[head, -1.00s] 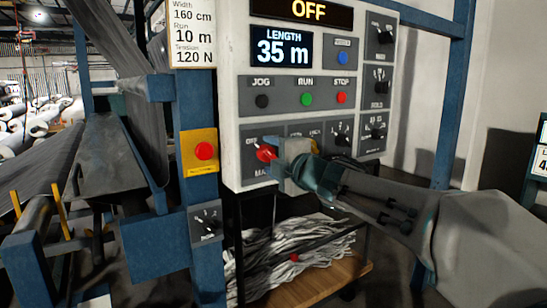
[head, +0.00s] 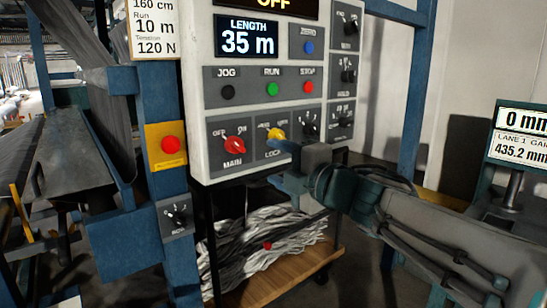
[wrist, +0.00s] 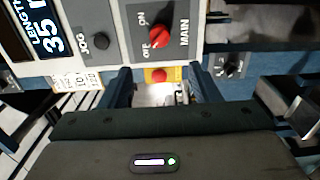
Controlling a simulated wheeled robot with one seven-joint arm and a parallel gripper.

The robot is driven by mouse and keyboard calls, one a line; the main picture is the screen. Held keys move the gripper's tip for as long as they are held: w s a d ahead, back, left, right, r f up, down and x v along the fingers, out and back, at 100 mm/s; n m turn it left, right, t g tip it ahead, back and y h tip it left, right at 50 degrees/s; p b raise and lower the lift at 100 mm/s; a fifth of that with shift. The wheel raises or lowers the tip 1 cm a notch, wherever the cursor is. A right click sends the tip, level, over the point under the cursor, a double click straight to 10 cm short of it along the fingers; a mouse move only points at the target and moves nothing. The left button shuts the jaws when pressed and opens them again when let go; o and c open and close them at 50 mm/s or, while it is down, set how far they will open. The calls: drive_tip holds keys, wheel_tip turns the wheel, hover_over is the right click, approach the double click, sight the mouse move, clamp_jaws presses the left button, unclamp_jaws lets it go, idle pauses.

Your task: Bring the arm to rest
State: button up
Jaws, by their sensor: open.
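My gripper (head: 284,180) is in front of the lower edge of the white control panel (head: 205,90), right of and below the red MAIN knob (head: 234,146). In the wrist view my gripper (wrist: 163,86) shows its two fingers spread apart with nothing between them. The MAIN knob (wrist: 159,37) is beyond the fingertips there and clear of them. The yellow LOCK knob (head: 276,135) is just above the gripper in the head view; the gripper overlaps the panel's lower right part. The upper display reads OFF, partly cut off.
A blue post (head: 165,225) with a red button on yellow (head: 170,145) stands left of the panel. Below is a wooden-shelved cart (head: 275,280) with grey strips. A readout (head: 518,145) stands at the right. Open floor lies between cart and readout, behind my arm.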

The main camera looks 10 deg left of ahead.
drive_tip(key=shift+s+d, duration=0.15)
drive_tip(key=shift+d, duration=0.1)
drive_tip(key=w+d+f+m+t+h+p, duration=0.25)
drive_tip(key=d+m+h+p, duration=0.45)
drive_tip(key=d+m+h, duration=0.75)
drive_tip(key=s+d+f+m+g+p, duration=0.5)
drive_tip(key=s+d+f+m+g, duration=0.1)
drive_tip(key=s+d+f+m, duration=0.3)
drive_tip(key=s+f+m+g+p, duration=0.2)
drive_tip(key=s+m+g, duration=0.3)
drive_tip(key=s, duration=0.6)
drive_tip(key=shift+s+f+y, duration=0.15)
drive_tip(key=shift+f+y, duration=0.2)
drive_tip(key=shift+f, duration=0.35)
